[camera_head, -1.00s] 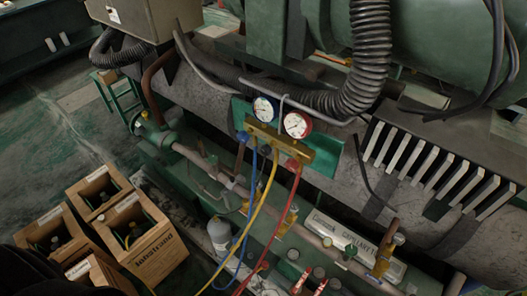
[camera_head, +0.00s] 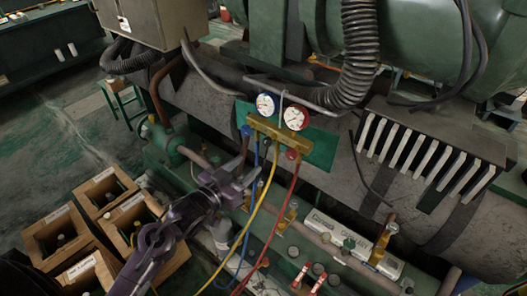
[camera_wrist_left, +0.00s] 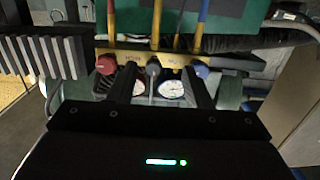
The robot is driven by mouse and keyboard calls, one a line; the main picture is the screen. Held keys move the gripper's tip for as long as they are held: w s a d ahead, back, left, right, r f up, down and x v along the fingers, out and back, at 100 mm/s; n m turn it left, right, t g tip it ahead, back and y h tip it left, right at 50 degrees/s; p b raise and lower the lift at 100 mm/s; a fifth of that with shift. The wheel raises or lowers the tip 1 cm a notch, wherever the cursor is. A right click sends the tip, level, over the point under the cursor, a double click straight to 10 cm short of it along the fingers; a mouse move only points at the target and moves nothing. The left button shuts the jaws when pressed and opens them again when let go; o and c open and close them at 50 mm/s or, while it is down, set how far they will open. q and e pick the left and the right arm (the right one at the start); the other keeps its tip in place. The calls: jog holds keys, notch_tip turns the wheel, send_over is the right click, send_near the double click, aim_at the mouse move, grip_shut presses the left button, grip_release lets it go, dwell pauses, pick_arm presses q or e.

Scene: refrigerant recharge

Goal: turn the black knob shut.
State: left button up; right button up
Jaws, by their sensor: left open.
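The brass gauge manifold (camera_head: 280,137) hangs on a green plate, with a blue-rimmed and a red-rimmed gauge above it. In the left wrist view, which shows the manifold upside down, the black knob (camera_wrist_left: 153,68) sits mid-bar between the red knob (camera_wrist_left: 106,65) and the blue knob (camera_wrist_left: 201,69). My left gripper (camera_head: 246,172) is open and empty, just below and left of the manifold in the head view. In the wrist view its fingers (camera_wrist_left: 161,90) stand on either side of the black knob's line, apart from it. My right gripper is not in view.
Blue, yellow and red hoses (camera_head: 262,205) hang from the manifold, close to my left gripper. Wooden crates with bottles (camera_head: 102,190) stand on the floor at left. A thick black corrugated hose (camera_head: 360,50) runs above right. A white box (camera_head: 345,240) lies below right.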

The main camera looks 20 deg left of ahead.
aim_at(266, 144)
pick_arm(q)
jog(key=shift+t+h, duration=0.3)
jog(key=w+d+r, duration=0.1)
jog(key=w, duration=0.1)
jog(key=w+r+p, duration=0.1)
jog(key=w, duration=0.1)
jog(key=w+d+r+p, duration=0.1)
jog(key=w, duration=0.1)
jog(key=shift+d, duration=0.35)
jog(key=shift+w+d+f, duration=0.15)
jog(key=shift+w+d, duration=0.1)
jog(key=shift+w, duration=0.3)
grip_shut()
